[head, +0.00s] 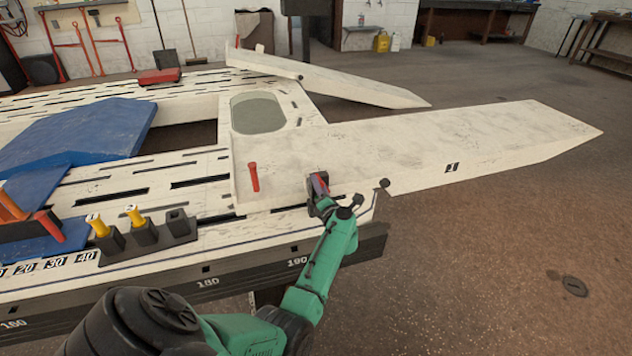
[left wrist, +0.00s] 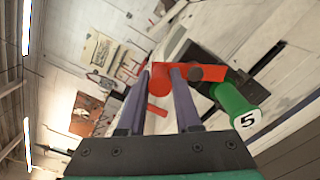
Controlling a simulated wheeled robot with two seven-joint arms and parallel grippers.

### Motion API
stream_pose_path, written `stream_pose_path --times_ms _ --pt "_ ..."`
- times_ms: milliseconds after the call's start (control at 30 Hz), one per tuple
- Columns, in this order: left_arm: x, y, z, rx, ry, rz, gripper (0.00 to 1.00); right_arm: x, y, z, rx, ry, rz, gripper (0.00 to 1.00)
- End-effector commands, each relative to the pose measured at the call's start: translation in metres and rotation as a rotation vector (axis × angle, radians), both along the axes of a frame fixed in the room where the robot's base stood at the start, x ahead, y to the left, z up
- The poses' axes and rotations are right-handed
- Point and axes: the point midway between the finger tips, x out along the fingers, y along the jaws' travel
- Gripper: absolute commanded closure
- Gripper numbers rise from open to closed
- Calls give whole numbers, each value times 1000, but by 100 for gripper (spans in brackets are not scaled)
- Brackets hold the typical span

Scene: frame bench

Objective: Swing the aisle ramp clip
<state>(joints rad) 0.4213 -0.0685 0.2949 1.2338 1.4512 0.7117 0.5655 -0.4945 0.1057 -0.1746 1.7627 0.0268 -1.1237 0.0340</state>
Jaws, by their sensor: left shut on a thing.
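My left gripper (head: 318,184) is at the front edge of the bench, beside the base of the near white ramp (head: 430,150). In the left wrist view its two fingers (left wrist: 165,72) are closed around a red clip (left wrist: 160,80). A red arm of the clip runs right, past a dark round part, towards a green cylinder (left wrist: 236,104) marked 5. In the head view only a small bit of red shows at the fingers, and the gripper hides the rest. My right gripper is in neither view.
A red peg (head: 253,177) stands on the ramp's base, left of the gripper. A dark knob (head: 384,183) is to its right. Yellow-handled tools (head: 136,215) stand in dark holders on the bench. A second white ramp (head: 340,82) lies behind.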

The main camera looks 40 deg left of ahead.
Motion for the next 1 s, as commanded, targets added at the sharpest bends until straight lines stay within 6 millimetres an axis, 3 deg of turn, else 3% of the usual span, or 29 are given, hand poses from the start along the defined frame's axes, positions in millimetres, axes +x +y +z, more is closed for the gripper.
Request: stream_pose_path --times_ms 400,1000 --pt "13 -9 6 183 266 -3 100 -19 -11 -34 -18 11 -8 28" --pt "17 -12 5 255 368 -2 100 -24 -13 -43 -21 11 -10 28"
